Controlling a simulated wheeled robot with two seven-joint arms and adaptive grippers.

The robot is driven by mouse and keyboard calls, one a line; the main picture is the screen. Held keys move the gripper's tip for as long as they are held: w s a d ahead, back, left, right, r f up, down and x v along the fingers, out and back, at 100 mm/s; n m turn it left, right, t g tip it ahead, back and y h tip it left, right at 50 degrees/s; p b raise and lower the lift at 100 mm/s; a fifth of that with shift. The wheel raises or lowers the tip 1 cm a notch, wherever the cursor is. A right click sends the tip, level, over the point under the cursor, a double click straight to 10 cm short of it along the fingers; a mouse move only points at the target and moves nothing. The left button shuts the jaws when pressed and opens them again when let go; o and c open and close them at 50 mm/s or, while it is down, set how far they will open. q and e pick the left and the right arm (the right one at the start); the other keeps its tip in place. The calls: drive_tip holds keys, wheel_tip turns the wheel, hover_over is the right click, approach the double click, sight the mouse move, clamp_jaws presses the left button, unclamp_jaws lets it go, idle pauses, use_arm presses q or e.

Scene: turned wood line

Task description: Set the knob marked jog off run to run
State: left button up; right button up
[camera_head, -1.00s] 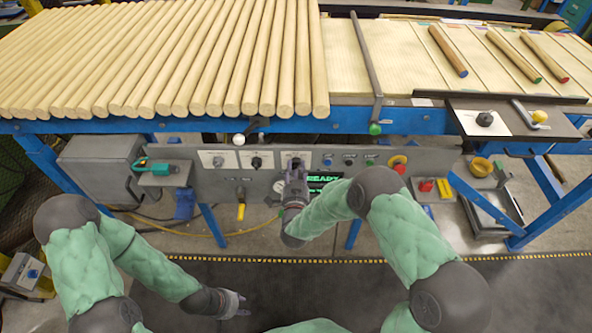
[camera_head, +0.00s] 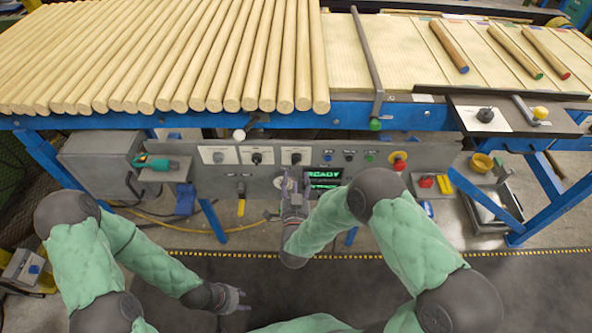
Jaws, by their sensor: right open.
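My left gripper (camera_head: 243,300) hangs low over the floor, away from the panel, and looks open and empty.
A red button (camera_head: 399,164) and several small buttons sit right of the knobs. A yellow-handled switch (camera_head: 241,205) hangs below them. A white ball-ended lever (camera_head: 239,135) stands out above the panel. Pale rods (camera_head: 200,60) cover the table above.

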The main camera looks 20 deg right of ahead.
drive_tip(key=shift+v, duration=2.7)
drive_tip(key=s+a+f+n+g+y+p, duration=0.1)
drive_tip(key=s+f+n+g+y+p, duration=0.1)
drive_tip(key=f+g+y, duration=0.3)
drive_tip(key=s+a+f+n+g+y+p, duration=0.15)
drive_tip(key=f+g, duration=0.25)
drive_tip(key=f, duration=0.4)
drive_tip(key=s+a+f+n+g+y+p, duration=0.1)
drive_tip(key=s+f+n+g, duration=0.3)
drive_tip(key=s, duration=1.2)
drive_tip(key=g+y+p, duration=0.1)
drive_tip(key=g, duration=0.3)
drive_tip(key=shift+a, duration=0.2)
